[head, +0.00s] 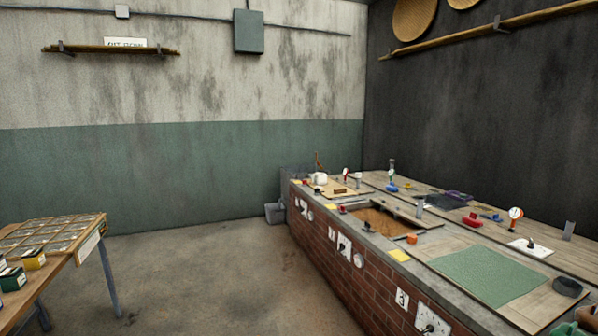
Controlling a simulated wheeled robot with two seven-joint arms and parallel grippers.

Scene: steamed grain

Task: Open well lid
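A long brick counter (375,284) on the right has wells set in its top under wooden board lids. One well (384,222) is uncovered in part and shows brown contents; a plank lid (412,214) lies along its far edge. The nearest lid (448,246) lies flat and has a green mat (492,276) on it. Another lid (340,193) lies flat at the far end. I cannot tell which lid the task means. Neither of my grippers is in view.
Small coloured objects, round dials (515,213) and short posts (568,230) crowd the counter top. A table (30,300) with a grid tray (52,232) and small boxes (34,260) stands at left. The floor (210,280) between is clear.

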